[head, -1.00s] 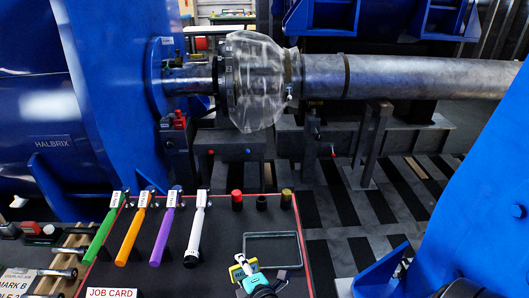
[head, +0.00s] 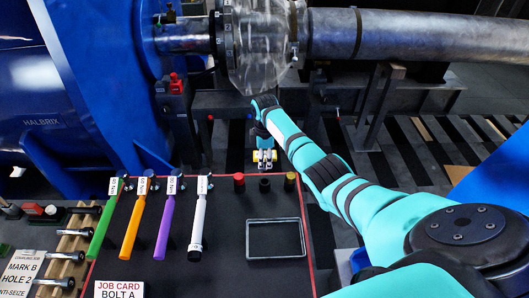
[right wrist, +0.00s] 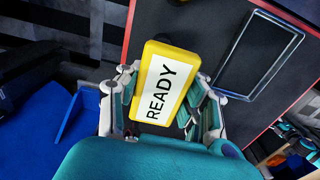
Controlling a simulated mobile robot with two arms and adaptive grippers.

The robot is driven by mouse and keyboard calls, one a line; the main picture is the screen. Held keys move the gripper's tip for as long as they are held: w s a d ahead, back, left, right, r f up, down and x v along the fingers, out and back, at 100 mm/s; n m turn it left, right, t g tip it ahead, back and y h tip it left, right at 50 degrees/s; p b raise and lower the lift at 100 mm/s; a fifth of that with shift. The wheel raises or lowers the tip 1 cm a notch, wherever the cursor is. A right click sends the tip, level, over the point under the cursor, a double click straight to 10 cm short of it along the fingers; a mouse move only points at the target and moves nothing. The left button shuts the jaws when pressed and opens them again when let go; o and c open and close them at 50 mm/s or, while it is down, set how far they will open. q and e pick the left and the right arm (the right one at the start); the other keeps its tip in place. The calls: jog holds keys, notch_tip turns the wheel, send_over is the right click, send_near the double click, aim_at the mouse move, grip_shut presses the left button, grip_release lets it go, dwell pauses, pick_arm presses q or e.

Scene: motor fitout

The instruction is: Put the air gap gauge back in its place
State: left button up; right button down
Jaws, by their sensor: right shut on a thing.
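The air gap gauge (right wrist: 163,88) is a yellow block with a white face reading READY. In the right wrist view it sits between the fingers of my right gripper (right wrist: 168,105), which is shut on it. In the head view my right gripper (head: 264,162) is beyond the far edge of the dark board, with yellow bits of the gauge (head: 273,156) showing at its fingers. An empty rectangular grey frame (head: 276,222) lies on the board, nearer to me than the gripper; it also shows in the right wrist view (right wrist: 222,80). My left gripper is not in view.
Green, orange, purple (head: 168,220) and white (head: 198,225) handled tools stand on the board's left half. Red, black and yellow-topped cylinders (head: 264,184) line its far edge, close to the gripper. A job card (head: 119,289) lies in front. The shaft (head: 420,35) runs behind.

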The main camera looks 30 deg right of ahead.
aim_at(265, 169)
jog(key=shift+s+a+r, duration=0.2)
jog(key=shift+s+r, duration=0.05)
jog(key=shift+w, duration=0.1)
jog(key=shift+f+b, duration=0.35)
jog(key=shift+f, duration=0.45)
notch_tip(265, 169, down, 3)
jog(key=b, duration=0.2)
jog(key=shift+f+b, duration=0.15)
jog(key=shift+b, duration=0.15)
jog(key=shift+f+b, duration=0.35)
jog(key=shift+f, duration=0.1)
pick_arm(q)
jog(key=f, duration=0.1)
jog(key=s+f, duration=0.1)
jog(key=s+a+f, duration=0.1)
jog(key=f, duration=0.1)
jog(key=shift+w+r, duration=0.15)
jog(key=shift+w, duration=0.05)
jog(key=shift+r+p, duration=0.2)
jog(key=shift+p, duration=0.2)
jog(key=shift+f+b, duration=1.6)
pick_arm(e)
jog(key=shift+f, duration=1.85)
